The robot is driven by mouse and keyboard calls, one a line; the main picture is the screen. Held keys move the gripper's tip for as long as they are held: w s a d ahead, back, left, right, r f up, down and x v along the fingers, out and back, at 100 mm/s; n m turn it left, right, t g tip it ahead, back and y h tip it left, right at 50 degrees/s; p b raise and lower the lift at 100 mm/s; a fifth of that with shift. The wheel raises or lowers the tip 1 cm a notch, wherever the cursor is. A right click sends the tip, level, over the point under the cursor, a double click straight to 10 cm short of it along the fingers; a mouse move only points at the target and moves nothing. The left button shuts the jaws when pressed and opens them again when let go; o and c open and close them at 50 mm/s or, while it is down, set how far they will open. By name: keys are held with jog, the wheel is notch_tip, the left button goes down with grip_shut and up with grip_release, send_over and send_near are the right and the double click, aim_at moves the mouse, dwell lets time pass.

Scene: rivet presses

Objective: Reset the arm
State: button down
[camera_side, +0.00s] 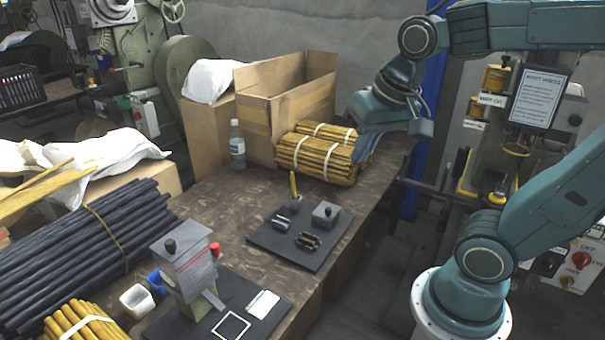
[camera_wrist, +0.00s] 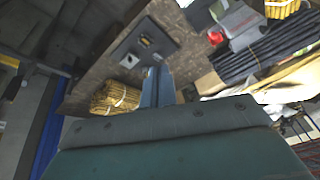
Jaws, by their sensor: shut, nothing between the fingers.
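My arm reaches in from the right, over the back right end of the brown workbench (camera_side: 215,205). My gripper (camera_side: 362,158) points downward beside the tied bundle of yellow rods (camera_side: 312,155); I cannot tell if it touches the bundle. In the wrist view the two blue fingers (camera_wrist: 158,72) lie close together, with nothing seen between them. The rod bundle also shows in the wrist view (camera_wrist: 115,97), to the left of the fingers.
An open cardboard box (camera_side: 285,95) and a clear bottle (camera_side: 237,145) stand behind. A black plate (camera_side: 305,255) holds small fixtures. A grey press (camera_side: 185,262) stands at front. Dark rods (camera_side: 85,250) lie at left. A rivet press (camera_side: 495,150) stands off the bench at right.

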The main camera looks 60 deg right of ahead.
jog(key=shift+s+a+f+n+t+y, duration=0.2)
jog(key=shift+s+a+n, duration=0.25)
jog(key=shift+s+n, duration=0.45)
jog(key=shift+s+a+f+n+t+y, duration=0.1)
jog(key=shift+s+a+n+t, duration=0.15)
jog(key=shift+s+a+n, duration=0.45)
jog(key=shift+s+a+f+n+t+y, duration=0.1)
jog(key=shift+s+a+n+t, duration=0.15)
jog(key=shift+s+n, duration=0.85)
jog(key=shift+w, duration=0.15)
